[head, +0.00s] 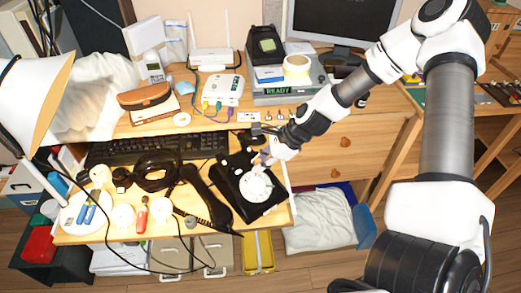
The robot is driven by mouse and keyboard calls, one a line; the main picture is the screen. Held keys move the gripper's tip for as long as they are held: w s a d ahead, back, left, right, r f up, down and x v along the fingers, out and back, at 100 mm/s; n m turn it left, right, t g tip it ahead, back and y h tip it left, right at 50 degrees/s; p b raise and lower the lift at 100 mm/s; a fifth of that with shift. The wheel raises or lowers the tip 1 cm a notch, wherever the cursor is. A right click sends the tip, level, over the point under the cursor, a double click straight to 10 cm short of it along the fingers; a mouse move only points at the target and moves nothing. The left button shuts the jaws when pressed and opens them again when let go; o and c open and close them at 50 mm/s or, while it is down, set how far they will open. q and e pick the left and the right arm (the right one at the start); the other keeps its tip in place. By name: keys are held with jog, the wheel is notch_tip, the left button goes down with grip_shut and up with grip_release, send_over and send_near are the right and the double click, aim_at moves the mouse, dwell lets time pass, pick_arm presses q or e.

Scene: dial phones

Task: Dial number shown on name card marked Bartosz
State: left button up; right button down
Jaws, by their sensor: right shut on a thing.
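A black dial phone (232,181) with a white round dial (255,187) sits at the right front of the desk. A black handset (206,196) lies off its cradle, to the left of the phone. My right gripper (259,160) is just above the phone, at the far edge of the dial. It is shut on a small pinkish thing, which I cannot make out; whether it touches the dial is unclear. A small white card (249,117) lies behind the phone, its writing too small to read. No name Bartosz is readable. My left gripper is not in view.
A screwdriver (142,216) and several white round things are at the front left. A lamp (35,95) stands at the left. The raised shelf holds a router (211,56) and boxes.

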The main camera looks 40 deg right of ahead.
jog(key=shift+w+f+b, duration=0.15)
jog(key=shift+f+b, duration=0.2)
jog(key=shift+b, duration=0.1)
dwell(0.4)
jog(key=shift+d+r+p, duration=0.1)
jog(key=shift+d+p, duration=0.15)
jog(key=shift+p, duration=0.4)
jog(key=shift+s+d, duration=0.15)
jog(key=shift+s, duration=0.15)
jog(key=shift+d+f, duration=0.1)
jog(key=shift+f, duration=0.15)
jog(key=shift+s+p, duration=0.1)
jog(key=shift+p, duration=0.2)
